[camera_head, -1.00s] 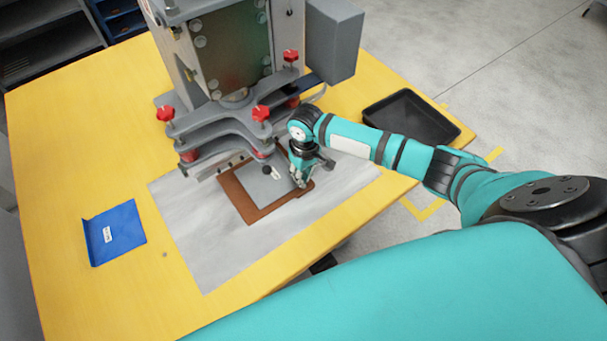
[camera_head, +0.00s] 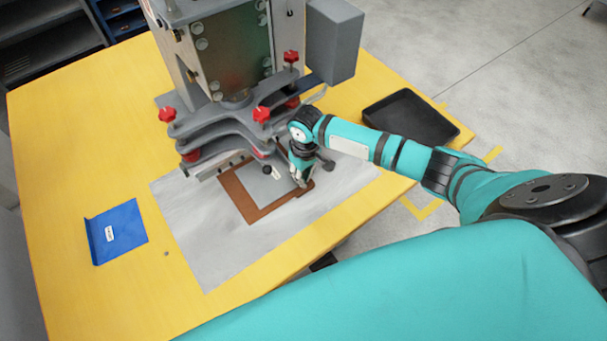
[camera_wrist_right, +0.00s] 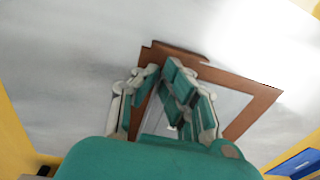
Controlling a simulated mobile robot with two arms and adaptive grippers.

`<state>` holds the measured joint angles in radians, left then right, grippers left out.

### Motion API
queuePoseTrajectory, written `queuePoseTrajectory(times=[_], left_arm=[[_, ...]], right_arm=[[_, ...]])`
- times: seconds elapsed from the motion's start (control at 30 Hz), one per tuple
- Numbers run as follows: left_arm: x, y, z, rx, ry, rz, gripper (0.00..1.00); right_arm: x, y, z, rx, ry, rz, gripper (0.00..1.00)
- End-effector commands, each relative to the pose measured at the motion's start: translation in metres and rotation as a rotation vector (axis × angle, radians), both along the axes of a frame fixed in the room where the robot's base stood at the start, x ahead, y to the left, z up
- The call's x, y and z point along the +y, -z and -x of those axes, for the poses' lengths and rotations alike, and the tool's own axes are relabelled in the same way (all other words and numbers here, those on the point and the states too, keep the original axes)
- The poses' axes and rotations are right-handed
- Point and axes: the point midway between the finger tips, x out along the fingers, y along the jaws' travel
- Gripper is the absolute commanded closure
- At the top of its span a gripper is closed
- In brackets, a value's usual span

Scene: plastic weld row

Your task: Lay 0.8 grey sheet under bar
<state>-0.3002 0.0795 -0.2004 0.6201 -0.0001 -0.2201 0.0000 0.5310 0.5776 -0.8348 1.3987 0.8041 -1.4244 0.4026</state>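A grey sheet (camera_head: 262,190) with a small white label lies flat inside a brown frame (camera_head: 247,210), partly beneath the press's lower bar (camera_head: 222,167). The bar hides its far edge. My right gripper (camera_head: 303,184) points down at the right corner of the frame, beside the sheet. In the right wrist view its fingertips (camera_wrist_right: 161,70) are nearly together over the brown frame (camera_wrist_right: 262,100), with the grey sheet (camera_wrist_right: 228,103) behind them. It looks shut; I cannot tell whether anything thin is pinched. My left gripper is not in view.
The grey press (camera_head: 235,50) with red knobs (camera_head: 262,114) stands close above the right gripper. A blue folder-like piece (camera_head: 117,233) lies on the yellow table (camera_head: 70,150) at left. A black tray (camera_head: 410,118) sits at right. The pale mat (camera_head: 205,265) is clear in front.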

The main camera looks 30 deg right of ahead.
Motion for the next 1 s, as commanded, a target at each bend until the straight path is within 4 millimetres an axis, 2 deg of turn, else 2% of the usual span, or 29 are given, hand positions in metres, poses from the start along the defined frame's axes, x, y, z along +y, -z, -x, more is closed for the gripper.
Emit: queuePoseTrajectory(times=[0.23,0.3,0.47,0.77,1.0], left_arm=[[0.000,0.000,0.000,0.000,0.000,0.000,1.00],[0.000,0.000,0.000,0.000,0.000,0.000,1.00],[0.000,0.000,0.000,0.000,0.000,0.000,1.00],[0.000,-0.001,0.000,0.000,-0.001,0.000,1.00],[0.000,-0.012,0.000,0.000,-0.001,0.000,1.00]], right_arm=[[0.000,0.000,0.000,0.000,0.000,0.000,1.00],[0.000,0.000,0.000,0.000,0.000,0.000,0.88],[0.000,0.000,0.000,0.000,0.000,0.000,0.67],[0.000,-0.001,0.000,0.000,0.001,0.001,0.67],[0.000,-0.009,0.000,0.000,0.001,0.001,0.67]])
